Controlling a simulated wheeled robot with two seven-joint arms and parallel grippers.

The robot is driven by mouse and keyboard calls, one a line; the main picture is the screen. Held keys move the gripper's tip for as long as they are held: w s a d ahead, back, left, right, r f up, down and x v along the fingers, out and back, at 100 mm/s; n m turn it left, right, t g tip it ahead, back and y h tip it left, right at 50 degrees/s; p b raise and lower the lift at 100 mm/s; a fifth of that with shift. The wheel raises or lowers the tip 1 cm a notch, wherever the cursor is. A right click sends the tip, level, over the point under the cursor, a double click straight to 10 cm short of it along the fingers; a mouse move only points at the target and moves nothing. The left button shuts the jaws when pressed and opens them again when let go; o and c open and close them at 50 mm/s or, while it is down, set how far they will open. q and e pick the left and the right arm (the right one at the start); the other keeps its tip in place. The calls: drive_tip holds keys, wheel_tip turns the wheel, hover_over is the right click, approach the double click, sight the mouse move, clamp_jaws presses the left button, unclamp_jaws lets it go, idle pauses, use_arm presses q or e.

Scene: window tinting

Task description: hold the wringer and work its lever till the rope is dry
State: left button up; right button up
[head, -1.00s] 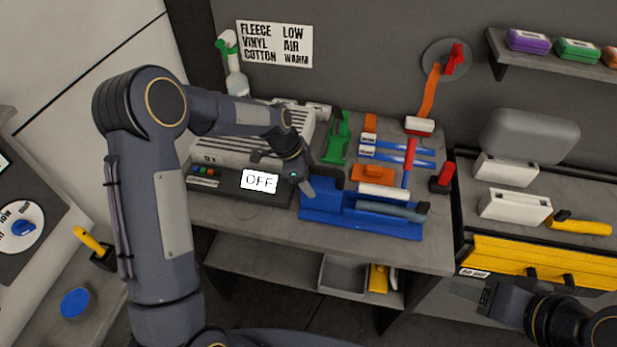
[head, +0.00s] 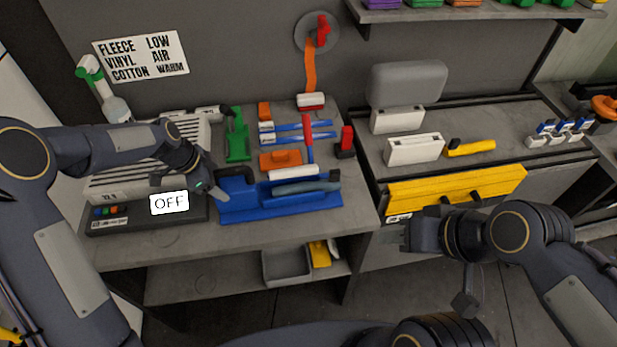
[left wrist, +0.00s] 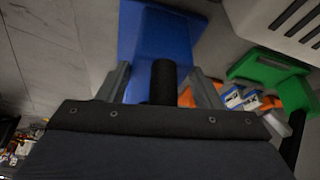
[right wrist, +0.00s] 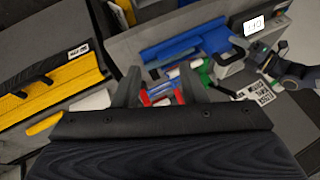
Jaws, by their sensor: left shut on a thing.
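The wringer appears to be the long blue tool (head: 240,206) on the bench, with a black grip at its left end and a grey bar or roll (head: 308,187) with a black end along its right part. I cannot tell which of these is the rope or the lever. My left gripper (head: 214,190) is shut on the black grip, which shows between its fingers in the left wrist view (left wrist: 162,80). My right gripper (head: 398,236) is open and empty, in front of the bench and right of the blue tool. Its spread fingers also show in the right wrist view (right wrist: 160,88).
A grey heater box with an OFF display (head: 169,203) stands left of the wringer. A yellow board (head: 456,188) is at the right.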

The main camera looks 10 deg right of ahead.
drive_tip(key=shift+w+r, duration=0.25)
drive_tip(key=shift+w, duration=0.15)
drive_tip(key=shift+c, duration=1)
drive_tip(key=w+r, duration=0.1)
drive_tip(key=w, duration=0.2)
drive_tip(key=w+m+g+y, duration=0.1)
drive_tip(key=w, duration=0.2)
drive_tip(key=w+r+m+y, duration=0.1)
drive_tip(key=w, duration=0.2)
drive_tip(key=shift+w+a+r+g, duration=0.1)
drive_tip(key=shift+r+g, duration=0.2)
drive_tip(key=shift+r, duration=0.05)
clamp_jaws()
drive_tip(key=w+d+f+m+t+y, duration=0.1)
drive_tip(key=w+f+m+y, duration=0.15)
drive_tip(key=w+f, duration=0.45)
drive_tip(key=w+d+f+m+y, duration=0.1)
drive_tip(key=w+f+m+y, duration=0.15)
drive_tip(key=w, duration=0.95)
drive_tip(key=w+d+f+m+t+y, duration=0.1)
drive_tip(key=w+f+m+y, duration=0.15)
drive_tip(key=w+f, duration=0.5)
drive_tip(key=w+r+x, duration=0.1)
drive_tip(key=x, duration=0.9)
drive_tip(key=shift+r+m, duration=0.2)
drive_tip(key=shift+m, duration=0.15)
